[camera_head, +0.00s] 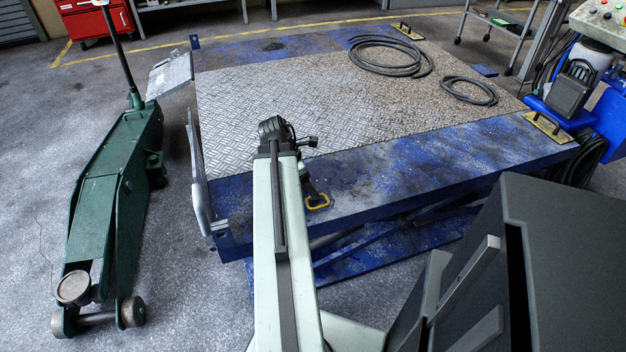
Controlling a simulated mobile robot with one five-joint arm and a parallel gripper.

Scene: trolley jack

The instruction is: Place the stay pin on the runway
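The runway is a worn blue lift deck (420,160) with a grey tread-plate middle, and its near blue strip runs along the front. A small yellow loop (318,202) with a dark stem, which looks like the stay pin, shows at the strip's near edge, just right of my arm. I cannot tell whether it rests on the strip or hangs above it. My pale arm reaches over the front edge, and its dark end (276,131) is above the deck. My gripper's fingers are not clearly visible, and the arm hides part of the area around the stem.
A green trolley jack (110,190) stands on the floor at left. Black hose coils (388,55) lie on the far right of the deck. A yellow plate with a handle (547,126) is at its right corner. The deck's middle is clear.

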